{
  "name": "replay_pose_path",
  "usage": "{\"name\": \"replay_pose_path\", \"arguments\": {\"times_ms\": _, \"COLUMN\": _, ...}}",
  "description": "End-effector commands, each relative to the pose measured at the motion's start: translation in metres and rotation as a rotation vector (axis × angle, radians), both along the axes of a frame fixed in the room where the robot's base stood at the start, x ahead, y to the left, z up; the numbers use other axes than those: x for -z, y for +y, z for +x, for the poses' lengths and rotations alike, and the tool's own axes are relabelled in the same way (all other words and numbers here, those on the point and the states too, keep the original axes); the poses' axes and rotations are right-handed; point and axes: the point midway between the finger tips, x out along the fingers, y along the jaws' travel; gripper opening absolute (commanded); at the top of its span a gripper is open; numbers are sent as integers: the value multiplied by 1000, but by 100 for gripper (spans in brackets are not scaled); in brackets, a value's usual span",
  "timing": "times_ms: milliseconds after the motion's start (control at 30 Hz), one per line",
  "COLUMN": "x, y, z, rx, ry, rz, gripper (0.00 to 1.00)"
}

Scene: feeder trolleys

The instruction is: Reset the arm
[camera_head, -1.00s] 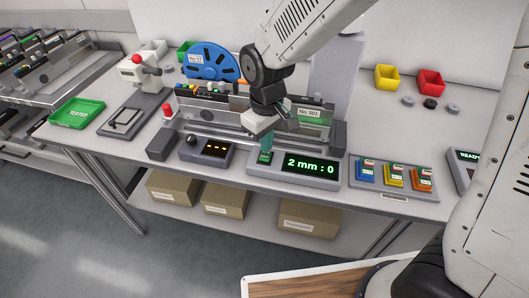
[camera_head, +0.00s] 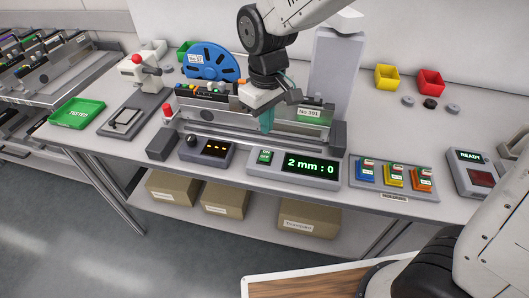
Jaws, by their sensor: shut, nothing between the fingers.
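My gripper (camera_head: 266,122) hangs over the middle of the workbench, in front of the feeder rail. Its greenish fingers are together, point down and hold nothing. The fingertips are above and behind the counter box (camera_head: 294,169), which reads "2 mm : 0" and has a green button (camera_head: 265,156) on its left. My gripper looks apart from the button. My arm comes in from the upper right and hides part of the feeder and the wall.
A blue reel (camera_head: 210,62) stands behind the rail at left. A green "TESTED" tray (camera_head: 77,113) lies far left. Blue, yellow and orange button blocks (camera_head: 394,178) and a "READY" box (camera_head: 472,170) sit at right. Yellow (camera_head: 387,77) and red bins (camera_head: 430,82) stand at the back.

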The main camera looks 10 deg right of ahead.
Motion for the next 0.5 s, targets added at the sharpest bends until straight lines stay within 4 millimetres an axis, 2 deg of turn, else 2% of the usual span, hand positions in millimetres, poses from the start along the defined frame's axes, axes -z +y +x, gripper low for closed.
{"name": "replay_pose_path", "arguments": {"times_ms": 367, "x": 0, "y": -1, "z": -2, "rx": 12, "ry": 9, "rz": -5, "gripper": 0}}
{"name": "replay_pose_path", "arguments": {"times_ms": 467, "x": 6, "y": -10, "z": -18, "rx": 41, "ry": 63, "rz": -36, "gripper": 0}}
{"name": "replay_pose_path", "arguments": {"times_ms": 500, "x": 3, "y": -18, "z": -30, "rx": 61, "ry": 81, "rz": -48, "gripper": 0}}
